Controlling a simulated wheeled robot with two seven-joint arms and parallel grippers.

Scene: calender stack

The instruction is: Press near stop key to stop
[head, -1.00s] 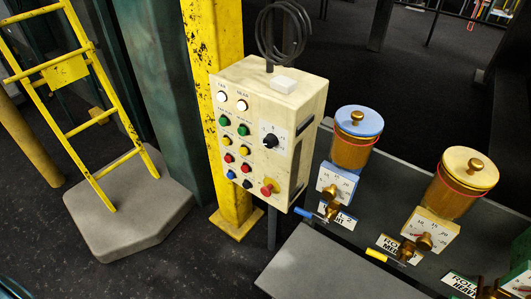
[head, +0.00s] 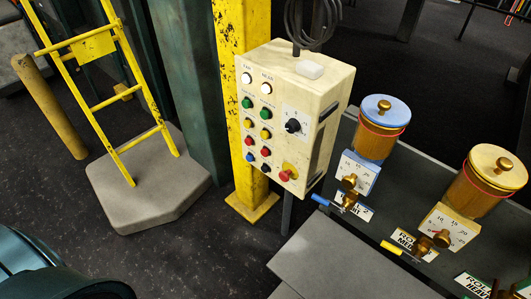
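A cream control box (head: 318,135) stands mid-view on a post beside a yellow column. Its face has two columns of buttons, with labels that look like FAR on the left and NEAR on the right. The right column holds a white lamp or button (head: 266,88), a green button (head: 265,114), a yellow button (head: 265,133), a red button (head: 266,152) and a dark button (head: 265,168). The left column has a matching red button (head: 248,140). The small labels by the buttons are too small to read. Neither gripper is in view.
A black rotary knob (head: 293,125) and a red mushroom button (head: 287,172) sit right of the button columns. The yellow column (head: 240,180) stands behind the box. A yellow ladder (head: 110,95) stands left; blue-lidded (head: 383,103) and yellow-lidded (head: 494,163) oil cups stand right.

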